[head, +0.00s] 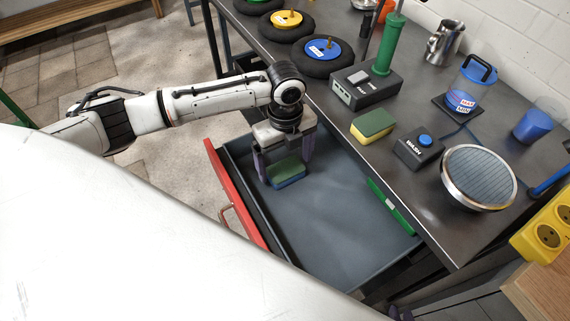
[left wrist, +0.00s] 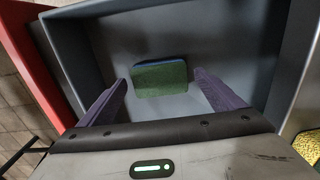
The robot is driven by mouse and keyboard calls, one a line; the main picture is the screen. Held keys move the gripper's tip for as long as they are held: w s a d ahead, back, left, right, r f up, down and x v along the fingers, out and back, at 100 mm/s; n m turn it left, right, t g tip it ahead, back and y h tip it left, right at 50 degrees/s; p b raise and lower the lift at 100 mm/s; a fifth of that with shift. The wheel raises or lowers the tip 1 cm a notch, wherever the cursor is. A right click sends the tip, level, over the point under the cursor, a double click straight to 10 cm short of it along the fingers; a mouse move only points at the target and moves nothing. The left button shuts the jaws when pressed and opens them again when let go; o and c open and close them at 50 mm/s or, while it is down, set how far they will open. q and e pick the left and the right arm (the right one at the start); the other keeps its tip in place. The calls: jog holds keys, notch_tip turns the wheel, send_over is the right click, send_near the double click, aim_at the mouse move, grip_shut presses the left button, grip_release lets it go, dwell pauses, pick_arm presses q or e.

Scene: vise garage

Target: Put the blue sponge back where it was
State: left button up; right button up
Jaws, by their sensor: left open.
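The blue sponge (head: 288,172), blue with a green scouring top, lies in the open grey drawer (head: 345,220). It also shows in the left wrist view (left wrist: 160,78), ahead of and between the fingers. My left gripper (head: 285,160) points down into the drawer over the sponge. Its purple fingers are open, one on each side, and the wrist view shows a gap between the sponge and each finger. Whether the fingertips reach down to the sponge's level I cannot tell. My right gripper is not in view.
A yellow sponge with a green top (head: 373,126) lies on the dark workbench (head: 430,190), beside a black box with a blue button (head: 419,147) and a grey box with a green handle (head: 366,86).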

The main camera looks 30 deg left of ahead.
aim_at(285, 168)
pick_arm(q)
notch_tip(285, 168, up, 10)
jog(key=shift+r+p, duration=0.2)
jog(key=shift+p, duration=0.2)
jog(key=shift+s+f, duration=0.1)
